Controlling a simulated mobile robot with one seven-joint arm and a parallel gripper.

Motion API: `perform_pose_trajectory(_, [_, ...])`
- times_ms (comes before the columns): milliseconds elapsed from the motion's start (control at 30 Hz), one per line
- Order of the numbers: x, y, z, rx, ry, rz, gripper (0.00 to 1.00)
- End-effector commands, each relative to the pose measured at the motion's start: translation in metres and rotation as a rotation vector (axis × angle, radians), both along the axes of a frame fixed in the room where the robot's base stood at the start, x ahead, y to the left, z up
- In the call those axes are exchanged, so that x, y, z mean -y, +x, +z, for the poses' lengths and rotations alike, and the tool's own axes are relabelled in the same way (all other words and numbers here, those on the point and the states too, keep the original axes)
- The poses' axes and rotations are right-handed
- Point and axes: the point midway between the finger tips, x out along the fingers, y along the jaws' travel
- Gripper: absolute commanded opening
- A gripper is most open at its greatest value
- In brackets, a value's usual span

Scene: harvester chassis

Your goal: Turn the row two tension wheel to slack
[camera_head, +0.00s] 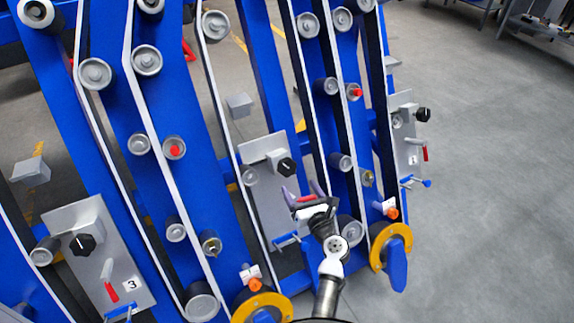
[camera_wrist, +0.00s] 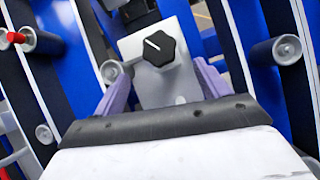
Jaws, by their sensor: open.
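The middle grey plate (camera_head: 262,165) stands between the plate marked 3 and the right plate; I read no number on it. Its black lobed knob (camera_head: 286,167) shows a white pointer line towards the upper left in the wrist view (camera_wrist: 159,48). I cannot tell whether this knob or a yellow ring is the tension wheel. My gripper (camera_head: 303,197) is just below and right of that knob. Its purple fingers (camera_wrist: 162,88) are open and empty, apart from the knob, which shows beyond them. The lower part of the plate is hidden behind my gripper.
The plate marked 3 (camera_head: 88,255) has a black knob and red lever; the right plate (camera_head: 407,145) is similar. Yellow rings (camera_head: 376,252) (camera_head: 240,308) sit low on the blue frame. Belts and rollers flank my gripper closely.

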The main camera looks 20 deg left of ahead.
Motion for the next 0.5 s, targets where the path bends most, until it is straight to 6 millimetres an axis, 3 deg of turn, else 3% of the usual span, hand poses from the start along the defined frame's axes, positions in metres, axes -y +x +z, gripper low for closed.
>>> perform_pose_trajectory(300, [-0.046,0.052,0.002,0.004,-0.002,0.003,0.75])
perform_pose_trajectory(500, [-0.064,0.073,0.001,0.003,-0.001,0.002,0.75])
